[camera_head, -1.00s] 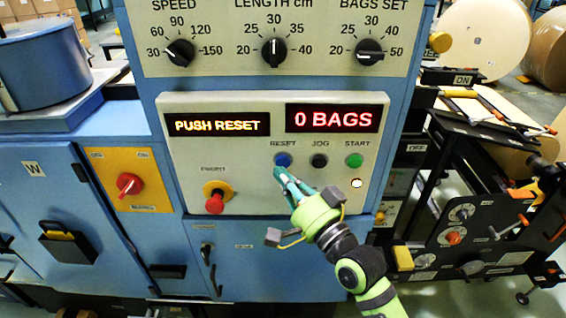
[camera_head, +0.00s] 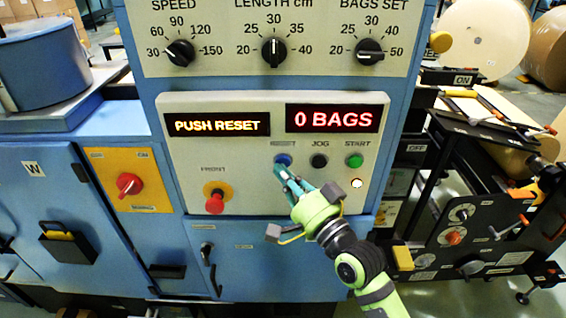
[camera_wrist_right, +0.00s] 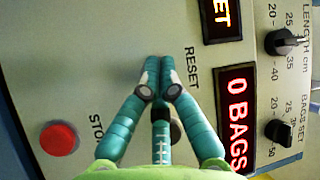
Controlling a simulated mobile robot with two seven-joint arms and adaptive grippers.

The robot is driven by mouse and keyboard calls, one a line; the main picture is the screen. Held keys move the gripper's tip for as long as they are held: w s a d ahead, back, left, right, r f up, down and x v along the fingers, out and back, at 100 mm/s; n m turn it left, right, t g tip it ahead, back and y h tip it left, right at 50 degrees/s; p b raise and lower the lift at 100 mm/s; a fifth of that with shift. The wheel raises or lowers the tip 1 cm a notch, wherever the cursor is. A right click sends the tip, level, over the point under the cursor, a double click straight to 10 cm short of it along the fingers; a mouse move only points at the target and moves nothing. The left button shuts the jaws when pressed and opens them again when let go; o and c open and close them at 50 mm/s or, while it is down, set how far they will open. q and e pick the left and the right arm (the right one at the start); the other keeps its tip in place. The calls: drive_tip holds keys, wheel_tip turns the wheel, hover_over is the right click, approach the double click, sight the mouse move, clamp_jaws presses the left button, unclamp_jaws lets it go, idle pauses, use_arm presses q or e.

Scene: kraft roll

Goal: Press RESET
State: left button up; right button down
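The blue RESET button (camera_head: 283,160) is on the pale control panel (camera_head: 240,190), under its RESET label, left of the black JOG button (camera_head: 319,161) and green START button (camera_head: 354,160). My right gripper (camera_head: 281,170) points at the panel, its fingertips at the lower edge of the RESET button. In the right wrist view the teal fingers (camera_wrist_right: 155,62) are together, with nothing between them, and hide the button beside the RESET label. I cannot tell whether the tips touch the button. The left display (camera_head: 217,124) reads PUSH RESET; the right display (camera_head: 332,119) reads 0 BAGS. My left gripper is not in view.
A red mushroom stop button (camera_head: 214,203) sits lower left on the same panel. A red rotary switch (camera_head: 129,184) on a yellow plate is further left. Three black knobs line the panel above. Black machinery with levers stands at the right.

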drive_tip(key=shift+w, duration=0.4)
idle(0.6)
drive_tip(key=shift+s+r, duration=0.1)
drive_tip(key=shift+s, duration=0.1)
drive_tip(key=shift+s+p, duration=0.2)
drive_tip(key=shift+p, duration=0.1)
drive_tip(key=shift+s, duration=0.45)
drive_tip(key=s+p, duration=0.2)
drive_tip(key=s, duration=0.3)
drive_tip(key=shift+p, duration=0.35)
